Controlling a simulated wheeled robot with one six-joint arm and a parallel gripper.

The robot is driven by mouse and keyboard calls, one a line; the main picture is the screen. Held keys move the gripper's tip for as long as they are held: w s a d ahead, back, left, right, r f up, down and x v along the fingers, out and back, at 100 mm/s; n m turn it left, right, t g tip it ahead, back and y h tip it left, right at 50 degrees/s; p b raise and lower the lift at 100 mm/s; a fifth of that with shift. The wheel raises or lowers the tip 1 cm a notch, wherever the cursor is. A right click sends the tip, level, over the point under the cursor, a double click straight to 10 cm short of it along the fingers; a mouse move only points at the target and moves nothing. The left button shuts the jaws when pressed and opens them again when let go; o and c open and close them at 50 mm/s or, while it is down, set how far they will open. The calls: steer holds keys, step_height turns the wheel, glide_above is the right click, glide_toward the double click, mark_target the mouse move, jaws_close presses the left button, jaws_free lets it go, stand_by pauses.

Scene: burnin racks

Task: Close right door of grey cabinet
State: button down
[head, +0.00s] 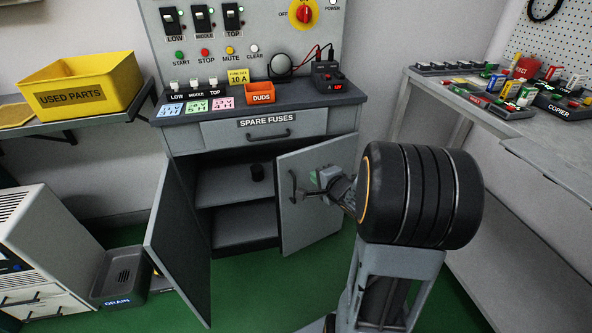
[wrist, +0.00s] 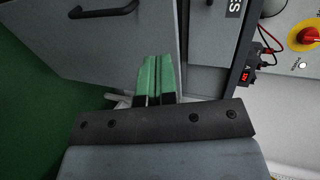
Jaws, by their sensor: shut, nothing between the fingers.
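The grey cabinet (head: 182,138) stands at the back under the control panel, with both lower doors open. Its right door (head: 318,222) is swung partway out, with a dark handle (head: 293,186) near its left edge. The left door (head: 178,245) is swung wide toward the front left. My gripper (head: 312,192) is in front of the right door's outer face, just right of the handle. In the wrist view, my gripper's green fingertips (wrist: 147,78) are together and empty, near the door panel; the handle (wrist: 103,13) shows at the upper left. I cannot tell whether the fingers touch the door.
The spare fuses drawer (head: 266,131) is shut above. A drain bin (head: 121,276) stands on the green floor at left. A workbench (head: 535,133) with devices runs along the right.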

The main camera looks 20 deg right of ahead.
mark_target(292, 158)
steer(key=b+x, duration=0.5)
steer(key=x, duration=0.7)
steer(key=shift+a+r, duration=0.1)
steer(key=shift+r, duration=0.1)
steer(key=shift+w+r+b, duration=0.1)
steer(key=shift+w+b, duration=0.2)
steer(key=shift+w, duration=0.55)
